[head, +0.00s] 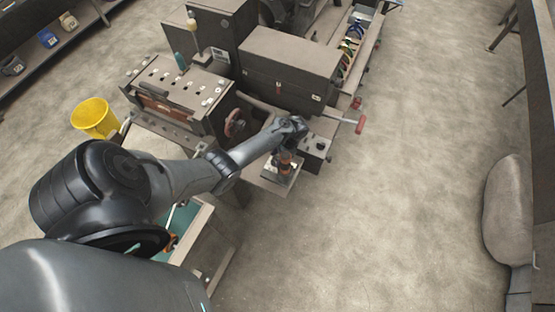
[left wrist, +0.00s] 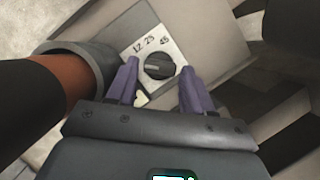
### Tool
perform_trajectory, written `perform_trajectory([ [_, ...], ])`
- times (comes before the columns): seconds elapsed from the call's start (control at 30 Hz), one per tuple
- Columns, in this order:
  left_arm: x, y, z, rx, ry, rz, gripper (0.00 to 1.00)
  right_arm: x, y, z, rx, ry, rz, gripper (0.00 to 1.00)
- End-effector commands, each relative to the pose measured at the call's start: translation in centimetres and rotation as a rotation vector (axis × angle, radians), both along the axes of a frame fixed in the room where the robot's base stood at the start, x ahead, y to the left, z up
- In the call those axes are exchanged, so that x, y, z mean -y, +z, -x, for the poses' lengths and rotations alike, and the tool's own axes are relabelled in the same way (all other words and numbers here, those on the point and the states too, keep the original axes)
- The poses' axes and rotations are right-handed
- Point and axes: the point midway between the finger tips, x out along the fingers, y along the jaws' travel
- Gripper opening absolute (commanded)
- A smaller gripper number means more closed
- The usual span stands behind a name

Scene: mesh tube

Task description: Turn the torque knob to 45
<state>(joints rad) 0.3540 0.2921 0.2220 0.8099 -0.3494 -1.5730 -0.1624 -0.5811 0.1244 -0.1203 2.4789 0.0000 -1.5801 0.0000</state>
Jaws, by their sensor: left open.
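The torque knob (left wrist: 159,66) is a round black dial with a raised bar across it, in the left wrist view. It sits on a light plate (left wrist: 135,35) marked 12, 25 and 45 along its upper left side. The bar lies roughly level; I cannot tell which number it points to. My left gripper (left wrist: 160,68) is open, its two purple fingers on either side of the knob. I cannot tell whether they touch it. In the head view my left arm reaches to the machine's near right end, and the knob cannot be made out with certainty. My right gripper is out of view.
A brown-orange cylinder with a grey collar (left wrist: 85,68) stands close to the left finger. In the head view a red-ended lever (head: 360,123) sticks out of the machine (head: 290,70). A yellow bucket (head: 95,118) stands at left.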

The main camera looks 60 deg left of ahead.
Motion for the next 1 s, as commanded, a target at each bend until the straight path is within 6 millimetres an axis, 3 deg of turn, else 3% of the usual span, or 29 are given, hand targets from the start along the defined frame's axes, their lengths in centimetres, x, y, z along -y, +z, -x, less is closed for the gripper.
perform_trajectory([
  [0.37, 0.0, -0.4, 0.2, 0.0, 0.0, 0.0, 0.51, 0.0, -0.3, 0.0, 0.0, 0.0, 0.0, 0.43],
  [0.63, 0.0, -0.4, 0.2, 0.0, 0.0, 0.0, 0.11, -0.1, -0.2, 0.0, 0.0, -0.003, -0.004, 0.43],
  [1.0, 0.1, -0.4, 0.2, 0.0, -0.135, 0.0, 0.1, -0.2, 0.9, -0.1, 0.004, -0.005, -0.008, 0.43],
])
